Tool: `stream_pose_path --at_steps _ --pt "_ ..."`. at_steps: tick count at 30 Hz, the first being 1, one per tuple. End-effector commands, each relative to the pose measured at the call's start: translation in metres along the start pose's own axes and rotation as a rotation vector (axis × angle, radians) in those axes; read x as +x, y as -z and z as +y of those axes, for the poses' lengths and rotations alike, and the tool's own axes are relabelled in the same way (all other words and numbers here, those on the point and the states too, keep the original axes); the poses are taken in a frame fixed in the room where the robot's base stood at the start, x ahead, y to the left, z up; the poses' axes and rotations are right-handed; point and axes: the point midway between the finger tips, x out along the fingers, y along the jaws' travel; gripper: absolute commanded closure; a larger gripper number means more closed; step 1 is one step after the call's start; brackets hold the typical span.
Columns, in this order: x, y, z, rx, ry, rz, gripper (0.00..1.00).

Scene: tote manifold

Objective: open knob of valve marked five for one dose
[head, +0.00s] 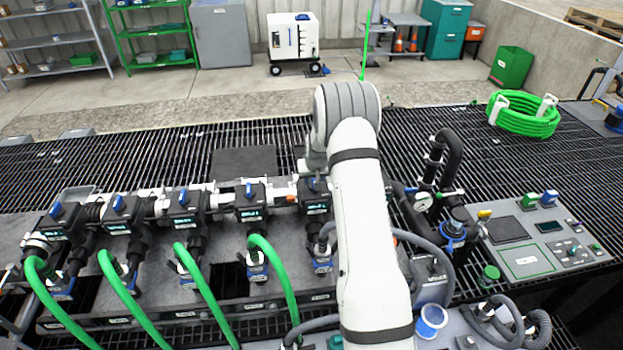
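A row of dark valves with blue knobs runs along the manifold. From the left they are the first (58,220), second (120,212), third (183,206), fourth (248,200) and the rightmost one (314,203), partly behind my arm. Their small lit displays are too small to read, so I cannot tell which is marked five. My gripper (310,168) is just above and behind the rightmost valve, mostly hidden by my arm. I cannot tell its opening or whether it touches the knob.
Green hoses (205,290) hang from the four left valves. A pressure gauge (423,201) and dark pipes stand right of my arm. A grey control panel (540,240) is at the right. A coiled green hose (524,114) lies behind on the grating, which is otherwise largely clear.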

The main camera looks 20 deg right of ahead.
Motion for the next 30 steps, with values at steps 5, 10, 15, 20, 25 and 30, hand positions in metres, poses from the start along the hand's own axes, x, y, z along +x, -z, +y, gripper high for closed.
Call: stream_pose_path --at_steps 5,10,15,20,25,30 --pt "0.0001 0.0 -0.0003 0.0 0.0 0.0 0.65" --pt "0.0 0.0 -0.0004 -0.001 0.0 0.0 0.78" --pt "-0.0001 0.0 -0.0006 -0.001 0.0 0.0 0.92" --pt "-0.0002 0.0 -0.0008 -0.001 0.0 0.0 1.0" --pt "0.0007 -0.0003 -0.0008 -0.006 0.002 0.0 1.0" --pt "0.0047 -0.0016 0.0002 -0.058 0.023 0.0 1.0"
